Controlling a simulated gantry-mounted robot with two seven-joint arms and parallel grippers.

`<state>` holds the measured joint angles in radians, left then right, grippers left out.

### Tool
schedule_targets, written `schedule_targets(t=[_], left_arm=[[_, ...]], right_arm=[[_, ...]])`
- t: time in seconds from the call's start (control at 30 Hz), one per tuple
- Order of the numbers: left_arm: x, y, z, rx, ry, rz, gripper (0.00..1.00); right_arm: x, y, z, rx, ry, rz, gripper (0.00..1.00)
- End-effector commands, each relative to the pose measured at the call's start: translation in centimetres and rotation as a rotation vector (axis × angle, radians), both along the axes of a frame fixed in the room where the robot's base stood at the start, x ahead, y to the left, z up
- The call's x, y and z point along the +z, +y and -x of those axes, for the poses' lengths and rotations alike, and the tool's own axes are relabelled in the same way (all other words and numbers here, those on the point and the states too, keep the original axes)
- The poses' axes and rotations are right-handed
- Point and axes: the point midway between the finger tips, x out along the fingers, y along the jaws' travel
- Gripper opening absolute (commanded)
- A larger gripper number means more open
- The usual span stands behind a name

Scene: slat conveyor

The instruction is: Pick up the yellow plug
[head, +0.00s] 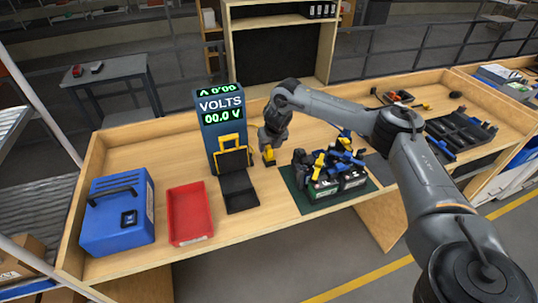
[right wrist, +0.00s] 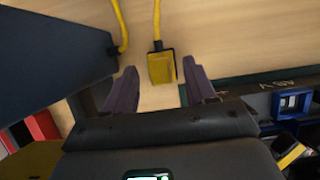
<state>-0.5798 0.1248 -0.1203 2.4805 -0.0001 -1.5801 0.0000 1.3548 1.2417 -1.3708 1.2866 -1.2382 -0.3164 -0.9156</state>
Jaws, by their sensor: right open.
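The yellow plug (right wrist: 161,68) lies on the wooden bench top in the right wrist view, with a yellow cable running up from it. In the head view the yellow plug (head: 269,156) shows just under my right gripper (head: 268,145), which partly hides it. My right gripper is open and points down. In the right wrist view its two dark fingers stand on either side of the plug, with a gap at each side. I cannot tell how far above the bench the fingertips are. My left gripper is not in view.
A blue volt meter (head: 213,135) with a black tray (head: 239,190) stands left of the gripper. A battery with blue and yellow clamps (head: 330,180) sits on a green mat (head: 307,205) to the right. A red bin (head: 190,213) and a blue case (head: 117,217) stand farther left.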

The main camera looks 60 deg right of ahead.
Motion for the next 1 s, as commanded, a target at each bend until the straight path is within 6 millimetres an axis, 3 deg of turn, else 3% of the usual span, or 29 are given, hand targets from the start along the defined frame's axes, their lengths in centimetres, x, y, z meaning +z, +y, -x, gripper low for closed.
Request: schedule_targets(t=[0.2,0.47,0.8,1.0], left_arm=[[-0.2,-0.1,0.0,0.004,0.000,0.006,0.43],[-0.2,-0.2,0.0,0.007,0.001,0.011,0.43],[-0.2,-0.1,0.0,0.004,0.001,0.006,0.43],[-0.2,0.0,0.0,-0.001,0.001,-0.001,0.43]], right_arm=[[-1.8,-0.5,-0.5,-0.001,0.001,-0.002,0.55],[-1.9,-0.5,-0.6,-0.001,-0.001,-0.001,0.55],[-1.9,-0.5,-0.6,-0.001,0.000,-0.002,0.03],[-1.9,-0.5,-0.6,-0.001,-0.001,-0.001,0.00]])
